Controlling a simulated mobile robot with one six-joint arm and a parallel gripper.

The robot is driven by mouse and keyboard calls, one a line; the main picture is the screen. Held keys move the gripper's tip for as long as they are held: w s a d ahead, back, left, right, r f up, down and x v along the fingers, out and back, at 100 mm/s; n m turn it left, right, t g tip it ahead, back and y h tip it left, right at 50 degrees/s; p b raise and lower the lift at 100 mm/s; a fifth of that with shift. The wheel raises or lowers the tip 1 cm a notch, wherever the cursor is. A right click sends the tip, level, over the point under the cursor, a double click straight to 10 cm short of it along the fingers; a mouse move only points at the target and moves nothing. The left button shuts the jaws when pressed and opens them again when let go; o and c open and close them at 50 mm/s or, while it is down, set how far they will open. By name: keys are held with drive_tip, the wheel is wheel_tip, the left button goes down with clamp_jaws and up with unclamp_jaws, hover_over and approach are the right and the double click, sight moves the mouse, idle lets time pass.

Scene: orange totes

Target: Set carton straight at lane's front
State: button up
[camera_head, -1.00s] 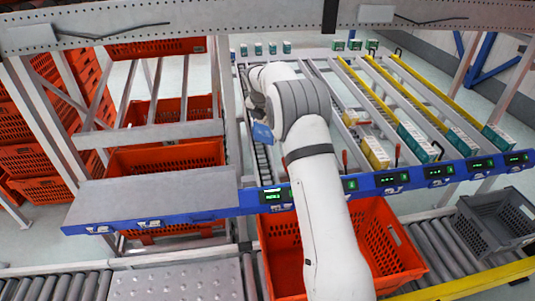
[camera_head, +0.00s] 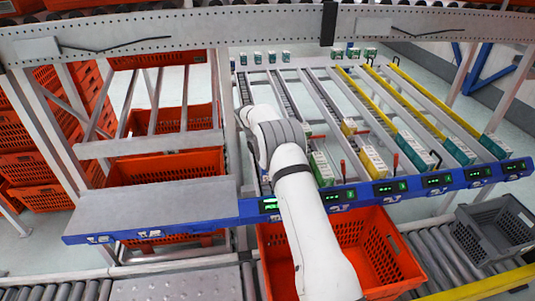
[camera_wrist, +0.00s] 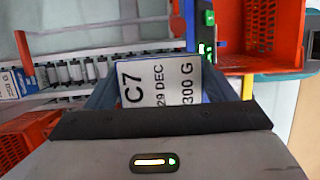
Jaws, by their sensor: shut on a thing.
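In the wrist view a carton (camera_wrist: 160,88) with a white label reading "C7, 29 DEC, 300 G" sits between the two blue fingers of my gripper (camera_wrist: 158,94). My gripper is shut on it, and the label side faces the camera. In the head view my white arm hides the gripper and the held carton, close to the front of the leftmost lane of the rack. That lane's front end lies behind the blue front rail (camera_head: 250,207). Whether the carton touches the lane cannot be told.
Several cartons stand at the fronts of lanes to the right, such as a green and white one (camera_head: 323,168). Red levers and small green displays line the rail. An orange tote (camera_head: 375,245) stands below it, and a grey tote (camera_head: 495,228) farther right. A bare metal shelf (camera_head: 150,198) lies left.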

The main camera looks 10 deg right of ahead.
drive_tip(key=shift+f+b, duration=1.9)
drive_tip(key=shift+f, duration=1.9)
drive_tip(key=o, duration=1.1)
drive_tip(key=shift+o, duration=0.2)
drive_tip(key=b+v, duration=0.2)
drive_tip(key=v, duration=0.5)
drive_tip(key=shift+a+r, duration=0.15)
drive_tip(key=shift+r, duration=0.2)
